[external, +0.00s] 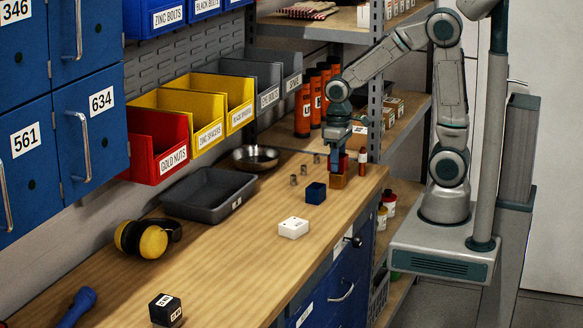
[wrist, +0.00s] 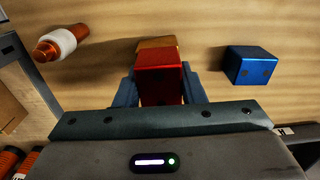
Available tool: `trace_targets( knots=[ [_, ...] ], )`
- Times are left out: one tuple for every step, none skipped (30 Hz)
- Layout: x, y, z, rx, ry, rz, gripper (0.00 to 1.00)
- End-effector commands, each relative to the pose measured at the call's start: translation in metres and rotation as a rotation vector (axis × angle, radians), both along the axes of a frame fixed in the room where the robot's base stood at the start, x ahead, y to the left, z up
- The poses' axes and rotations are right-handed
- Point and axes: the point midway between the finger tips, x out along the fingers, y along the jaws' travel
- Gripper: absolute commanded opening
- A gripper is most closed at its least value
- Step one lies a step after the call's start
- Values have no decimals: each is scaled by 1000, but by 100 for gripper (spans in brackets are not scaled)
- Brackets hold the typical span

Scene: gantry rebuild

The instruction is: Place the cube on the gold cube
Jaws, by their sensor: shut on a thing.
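A red cube (wrist: 160,82) is between the two fingers of my gripper (wrist: 158,95) in the wrist view. My gripper (external: 338,160) points down near the far right end of the bench in the external view and is shut on the red cube. A gold cube (external: 338,182) stands on the bench directly below. In the wrist view only a strip of the gold cube (wrist: 157,43) shows past the red one, which hides the rest. I cannot tell whether the two cubes touch.
A blue cube (external: 316,192) stands close by on the left. An orange bottle with a white band (external: 362,165) stands just right of the gripper. Small metal parts (external: 294,180), a white box (external: 293,228) and a grey tray (external: 209,197) are also on the bench (external: 225,265).

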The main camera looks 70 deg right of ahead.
Motion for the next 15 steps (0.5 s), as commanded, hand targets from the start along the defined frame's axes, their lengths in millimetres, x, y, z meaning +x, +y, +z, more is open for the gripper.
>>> trace_targets(
  knots=[
    [0,0,-2,0,-1,0,7],
    [0,0,-2,0,-1,0,7],
    [0,0,-2,0,-2,0,7],
    [0,0,-2,0,-2,0,7],
    [0,0,-2,0,-2,0,7],
    [0,0,-2,0,-2,0,7],
    [0,0,-2,0,-2,0,7],
    [0,0,-2,0,-2,0,7],
    [0,0,-3,0,-2,0,7],
    [0,0,-4,0,-2,0,7],
    [0,0,-6,0,-2,0,7],
    [0,0,-7,0,-1,0,7],
    [0,0,-6,0,-1,0,44],
    [0,0,-5,0,-1,0,53],
    [0,0,-5,0,-1,0,58]
  ],
)
